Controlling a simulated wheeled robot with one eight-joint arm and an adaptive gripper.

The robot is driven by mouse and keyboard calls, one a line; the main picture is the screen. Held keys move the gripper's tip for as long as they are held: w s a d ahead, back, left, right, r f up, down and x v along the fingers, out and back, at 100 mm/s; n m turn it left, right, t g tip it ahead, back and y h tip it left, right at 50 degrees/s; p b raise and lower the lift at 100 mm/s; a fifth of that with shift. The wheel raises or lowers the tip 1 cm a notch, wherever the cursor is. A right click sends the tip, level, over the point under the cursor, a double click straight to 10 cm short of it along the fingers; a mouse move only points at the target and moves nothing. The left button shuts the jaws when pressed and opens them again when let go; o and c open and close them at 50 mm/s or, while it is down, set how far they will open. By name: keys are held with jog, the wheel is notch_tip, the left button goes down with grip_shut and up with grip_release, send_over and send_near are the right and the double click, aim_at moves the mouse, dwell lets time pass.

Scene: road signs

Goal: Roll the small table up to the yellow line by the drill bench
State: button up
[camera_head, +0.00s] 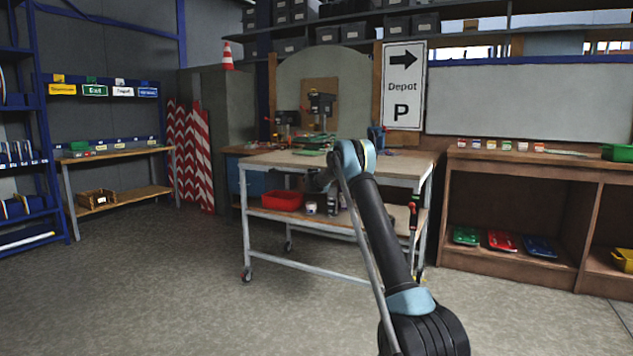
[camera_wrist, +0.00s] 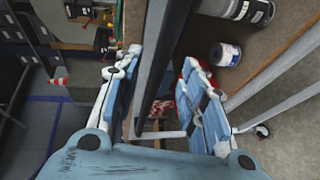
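The small table (camera_head: 268,160) stands on castors mid-view, with a light top, grey metal legs and a lower shelf. The drill bench (camera_head: 240,150) is behind it, partly hidden, with drill presses (camera_head: 321,108) on it. My arm reaches to the table's near edge, and my gripper (camera_head: 345,160) is there, its fingers hard to make out. In the wrist view my gripper (camera_wrist: 160,62) has its two fingers apart, with the table's dark edge rail (camera_wrist: 158,60) running between them. I see a gap beside the right finger; contact on the left is unclear. I cannot make out a yellow line.
The table's shelf carries a red bin (camera_head: 282,200) and cans (camera_head: 311,207). A wooden cabinet (camera_head: 500,255) stands close on the right. A shelf table (camera_head: 125,195) and striped boards (camera_head: 190,155) are on the left. The floor (camera_head: 160,290) at front left is clear.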

jog(key=shift+s+a+r, duration=0.1)
jog(key=shift+s+r, duration=0.1)
jog(key=shift+s, duration=0.75)
jog(key=shift+s+a+r, duration=0.1)
jog(key=shift+s+r, duration=0.05)
jog(key=shift+s, duration=0.8)
jog(key=shift+d, duration=0.15)
